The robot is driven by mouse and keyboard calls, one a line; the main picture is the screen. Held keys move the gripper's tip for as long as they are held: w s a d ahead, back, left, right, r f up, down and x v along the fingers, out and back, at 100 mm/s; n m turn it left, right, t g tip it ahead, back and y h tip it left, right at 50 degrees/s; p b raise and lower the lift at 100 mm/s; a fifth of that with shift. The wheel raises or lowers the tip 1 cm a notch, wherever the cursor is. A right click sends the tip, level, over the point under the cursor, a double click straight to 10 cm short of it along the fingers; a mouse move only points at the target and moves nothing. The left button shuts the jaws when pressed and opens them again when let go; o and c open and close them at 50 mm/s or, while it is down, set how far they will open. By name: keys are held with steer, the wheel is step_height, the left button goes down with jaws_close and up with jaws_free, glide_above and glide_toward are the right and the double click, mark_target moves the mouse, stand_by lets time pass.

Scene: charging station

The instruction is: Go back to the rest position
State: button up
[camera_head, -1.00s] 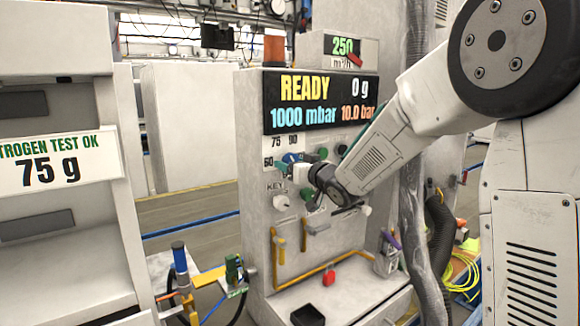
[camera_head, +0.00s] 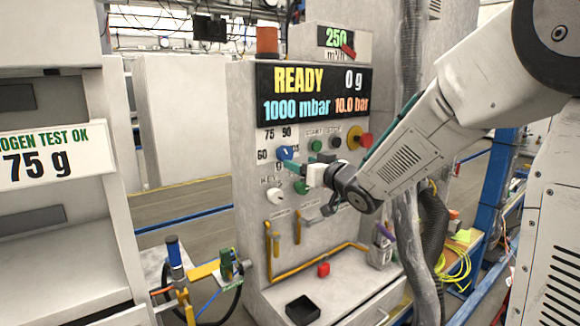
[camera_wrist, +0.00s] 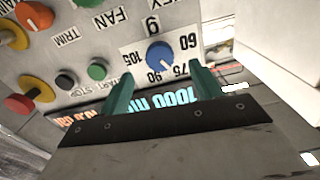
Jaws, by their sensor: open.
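My gripper (camera_head: 294,176) is in front of the control panel (camera_head: 250,215), left of my wrist, with its green fingers pointing left. In the wrist view my gripper (camera_wrist: 161,74) is open, the two fingers apart with nothing held between them. The blue knob (camera_wrist: 159,55) shows beyond the fingertips, in line with the gap, on a dial plate marked with numbers. It also shows in the head view (camera_head: 285,153), just above the fingers. I cannot tell the exact distance from fingers to panel.
The display (camera_head: 315,96) reads READY, 0 g, 1000 mbar and 10.0 bar. A red button (camera_head: 365,140) is right of the knobs. A red padlock-like piece (camera_head: 323,269) and a black tray (camera_head: 303,310) are on the shelf below. A grey hose (camera_head: 410,245) hangs at right.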

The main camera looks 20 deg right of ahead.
steer(key=s+d+f+m+g+h, duration=0.2)
steer(key=d+f+g+h, duration=0.25)
steer(key=f, duration=0.35)
steer(key=s+d+f+m+g+h, duration=0.1)
steer(key=s+d+f+g+h, duration=0.15)
steer(key=s, duration=0.35)
steer(key=s+d+f+g+h, duration=0.1)
steer(key=s+f+g, duration=0.15)
steer(key=s, duration=0.25)
steer(key=s+a+r+g+y, duration=0.1)
steer(key=s+a+r+g, duration=0.1)
steer(key=s, duration=1.2)
steer(key=s+a+r+g+y, duration=0.1)
steer(key=s+a+g, duration=0.3)
steer(key=s, duration=0.9)
steer(key=shift+s+a+r, duration=0.35)
steer(key=shift+a+r, duration=0.15)
steer(key=shift+a, duration=0.65)
